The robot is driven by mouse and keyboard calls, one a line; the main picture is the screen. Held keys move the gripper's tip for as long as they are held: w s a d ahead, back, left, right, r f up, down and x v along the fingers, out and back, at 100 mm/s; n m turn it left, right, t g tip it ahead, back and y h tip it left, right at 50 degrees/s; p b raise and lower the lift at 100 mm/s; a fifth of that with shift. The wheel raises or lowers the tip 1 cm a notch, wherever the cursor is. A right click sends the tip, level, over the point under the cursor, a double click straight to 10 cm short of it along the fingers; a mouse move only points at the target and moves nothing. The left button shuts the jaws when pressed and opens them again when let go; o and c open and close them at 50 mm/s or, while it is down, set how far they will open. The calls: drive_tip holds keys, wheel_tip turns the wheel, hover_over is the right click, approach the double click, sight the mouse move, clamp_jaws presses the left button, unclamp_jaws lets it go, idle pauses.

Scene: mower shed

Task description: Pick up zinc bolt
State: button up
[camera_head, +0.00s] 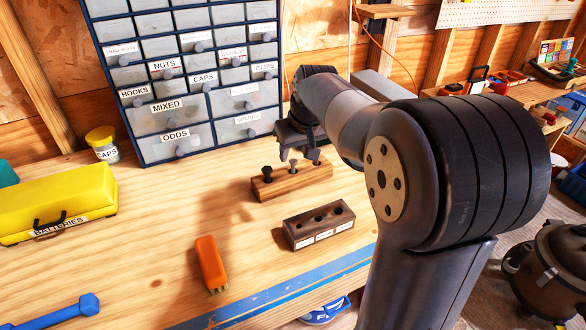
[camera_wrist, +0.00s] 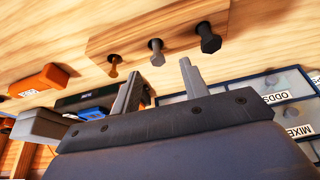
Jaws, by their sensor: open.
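The zinc bolt (camera_head: 292,166) is grey and stands upright in the middle of a wooden block (camera_head: 285,187) on the bench. In the wrist view the zinc bolt (camera_wrist: 156,50) shows its hex head between a black bolt (camera_wrist: 209,38) and a brass-coloured bolt (camera_wrist: 113,66). The black bolt (camera_head: 267,174) is at the block's left end in the head view. My gripper (camera_head: 299,156) is open and empty above the block. In the wrist view my gripper's fingers (camera_wrist: 161,70) point toward the bolts, with the zinc bolt's head roughly between them and apart from both fingertips.
A darker block (camera_head: 318,232) with empty holes and white labels stands in front. A labelled drawer cabinet (camera_head: 148,78) stands behind. An orange object (camera_head: 210,262), a yellow batteries case (camera_head: 60,200) and a jar (camera_head: 104,150) are on the left. The bench between them is clear.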

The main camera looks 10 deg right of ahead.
sight(293, 161)
drive_tip(key=x, duration=0.5)
drive_tip(key=shift+f+p, duration=0.2)
drive_tip(key=shift+p, duration=0.1)
drive_tip(key=shift+d, duration=0.1)
clamp_jaws()
